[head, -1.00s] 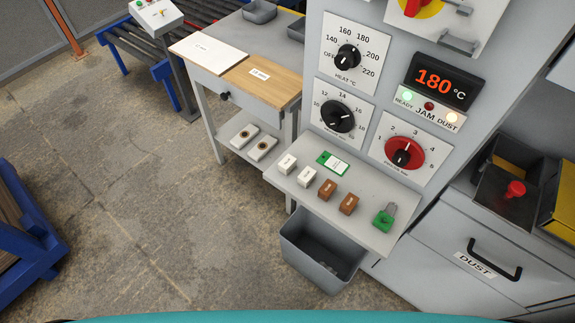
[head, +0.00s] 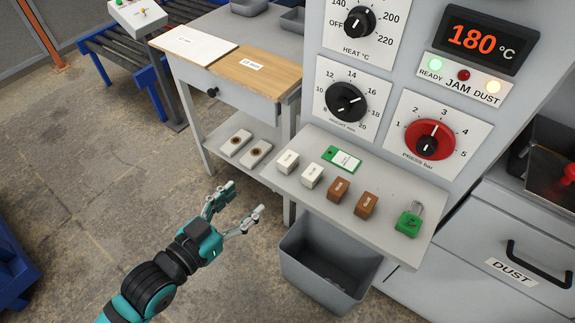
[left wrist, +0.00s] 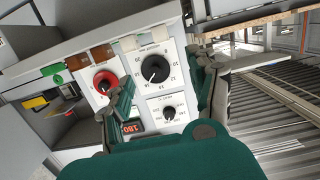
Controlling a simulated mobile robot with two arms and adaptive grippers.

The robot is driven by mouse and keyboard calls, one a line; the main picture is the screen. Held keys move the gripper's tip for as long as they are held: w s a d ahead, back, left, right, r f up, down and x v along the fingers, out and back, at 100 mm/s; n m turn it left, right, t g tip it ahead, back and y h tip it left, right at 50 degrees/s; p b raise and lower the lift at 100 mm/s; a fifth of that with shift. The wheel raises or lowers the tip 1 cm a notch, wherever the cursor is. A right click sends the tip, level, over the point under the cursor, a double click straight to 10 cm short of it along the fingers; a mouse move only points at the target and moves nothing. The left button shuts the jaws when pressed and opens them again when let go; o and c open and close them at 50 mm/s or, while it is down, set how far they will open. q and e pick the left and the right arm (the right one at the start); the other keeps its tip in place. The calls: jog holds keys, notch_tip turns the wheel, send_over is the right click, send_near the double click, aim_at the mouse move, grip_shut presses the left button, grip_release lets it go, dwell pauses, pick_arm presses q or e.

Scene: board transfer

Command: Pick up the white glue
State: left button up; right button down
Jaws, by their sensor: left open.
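Two small white labelled blocks, the white glue, stand at the left end of the grey shelf (head: 385,222). One white block (head: 288,161) is nearer the shelf's left corner; the other white block (head: 311,176) is right of it. In the left wrist view, white blocks (left wrist: 160,34) show at the top, beyond the fingers. My left gripper (head: 246,199) is open and empty, in front of and left of the shelf, apart from the blocks. Its fingers (left wrist: 165,85) also show in the left wrist view. My right gripper is not in view.
Two brown blocks (head: 338,189) (head: 365,205) and a green padlock (head: 409,220) stand further right on the shelf. A green-and-white tag (head: 342,159) lies behind. A table with a wooden board (head: 258,74) stands left.

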pick_arm(q)
send_near(288, 167)
notch_tip(288, 167, up, 3)
jog(key=w+d, duration=0.3)
jog(key=x, duration=0.6)
jog(key=shift+w+a+f+p, duration=0.15)
jog(key=shift+a+f+p, duration=0.05)
jog(key=shift+a+p, duration=0.15)
jog(key=c, duration=1.2)
jog(key=shift+r, duration=0.1)
